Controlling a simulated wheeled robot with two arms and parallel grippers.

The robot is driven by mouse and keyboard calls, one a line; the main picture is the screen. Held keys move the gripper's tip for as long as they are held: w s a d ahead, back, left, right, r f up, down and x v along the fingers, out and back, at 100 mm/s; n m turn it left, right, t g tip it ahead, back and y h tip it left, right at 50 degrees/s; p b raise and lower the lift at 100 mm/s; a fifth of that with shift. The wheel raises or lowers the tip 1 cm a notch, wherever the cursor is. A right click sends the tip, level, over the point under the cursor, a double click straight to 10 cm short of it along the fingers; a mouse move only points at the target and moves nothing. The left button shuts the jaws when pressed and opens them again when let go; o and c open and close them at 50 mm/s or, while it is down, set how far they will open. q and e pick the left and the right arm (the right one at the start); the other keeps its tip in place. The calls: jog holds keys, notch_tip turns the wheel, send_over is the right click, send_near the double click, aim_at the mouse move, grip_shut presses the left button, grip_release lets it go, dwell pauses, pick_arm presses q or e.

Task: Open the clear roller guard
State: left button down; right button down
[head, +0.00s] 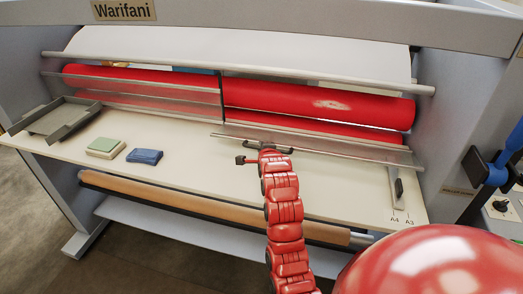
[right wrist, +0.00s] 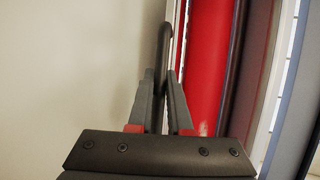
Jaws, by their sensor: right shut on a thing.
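The clear roller guard (head: 340,149) is a see-through strip with a metal edge, in front of the right half of the red rollers. A dark handle (head: 284,150) sits on it near its left end. My right gripper (head: 268,149) reaches up from below and is shut on this handle. In the right wrist view the fingers (right wrist: 160,85) close around the dark handle bar (right wrist: 164,42), beside the guard's edge and a red roller (right wrist: 208,65). The arm and gripper hide part of the handle. My left gripper is not in view.
The red upper roller (head: 310,102) lies behind the guard. Another clear panel (head: 150,92) covers the left half. On the pale feed table (head: 210,178) are a grey tray (head: 88,119), a green-topped block (head: 105,146), a blue block (head: 145,156) and a paper guide (head: 396,188).

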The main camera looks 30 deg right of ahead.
jog(key=c, duration=1.1)
grip_release()
jog(key=shift+s, duration=0.1)
jog(key=shift+s+a+r+b, duration=0.15)
jog(key=shift+s+b, duration=0.1)
jog(key=shift+b, duration=0.05)
jog(key=p+v, duration=1.5)
jog(key=v, duration=0.1)
jog(key=shift+s+r, duration=0.1)
jog(key=shift+s, duration=0.15)
